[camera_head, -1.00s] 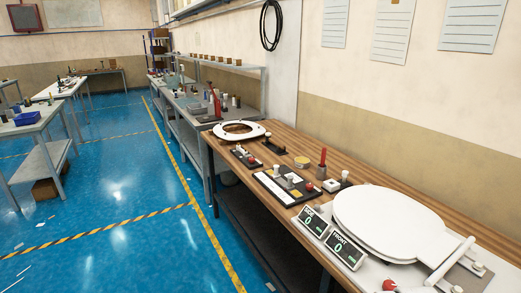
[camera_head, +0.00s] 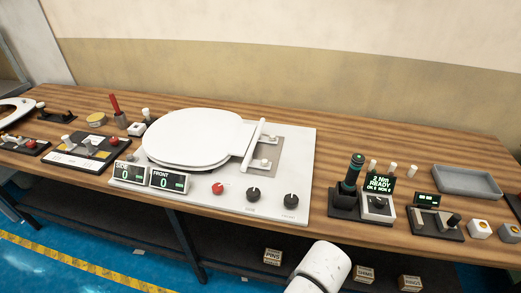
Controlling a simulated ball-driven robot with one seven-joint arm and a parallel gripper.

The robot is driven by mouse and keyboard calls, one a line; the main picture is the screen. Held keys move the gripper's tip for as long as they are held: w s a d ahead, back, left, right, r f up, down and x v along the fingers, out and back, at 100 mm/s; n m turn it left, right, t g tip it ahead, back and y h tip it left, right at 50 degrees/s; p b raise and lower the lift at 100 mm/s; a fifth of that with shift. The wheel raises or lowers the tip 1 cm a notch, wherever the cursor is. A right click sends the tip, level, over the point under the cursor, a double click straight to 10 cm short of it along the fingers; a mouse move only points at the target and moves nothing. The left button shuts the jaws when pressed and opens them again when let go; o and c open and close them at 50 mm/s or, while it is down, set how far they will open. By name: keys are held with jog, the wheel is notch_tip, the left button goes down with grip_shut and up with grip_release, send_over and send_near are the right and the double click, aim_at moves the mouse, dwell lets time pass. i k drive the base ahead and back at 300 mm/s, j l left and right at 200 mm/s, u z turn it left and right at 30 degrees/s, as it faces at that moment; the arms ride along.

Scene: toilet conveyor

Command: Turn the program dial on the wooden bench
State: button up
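Two black dials sit at the front of a white panel (camera_head: 225,202) on the wooden bench (camera_head: 400,135): a left dial (camera_head: 253,194) and a right dial (camera_head: 291,200). Each has a small label below it, too small to read surely, so I cannot tell which is the program dial. A red button (camera_head: 217,188) is left of them. A white rounded part of my arm rises at the bottom edge, below and right of the dials and apart from them. My gripper's fingers do not show.
A white toilet seat (camera_head: 190,138) lies on the panel behind two displays reading 0, SIDE (camera_head: 130,173) and FRONT (camera_head: 168,180). Right are a driver station (camera_head: 347,204), a small display unit (camera_head: 436,222) and a grey tray (camera_head: 467,182). Labelled boxes (camera_head: 272,257) sit below.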

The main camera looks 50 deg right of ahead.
aim_at(380, 203)
jog(key=k+z, duration=0.15)
jog(key=z, duration=0.25)
jog(key=k+z, duration=0.15)
jog(key=z, duration=0.25)
jog(key=k+z, duration=0.1)
jog(key=z, duration=0.3)
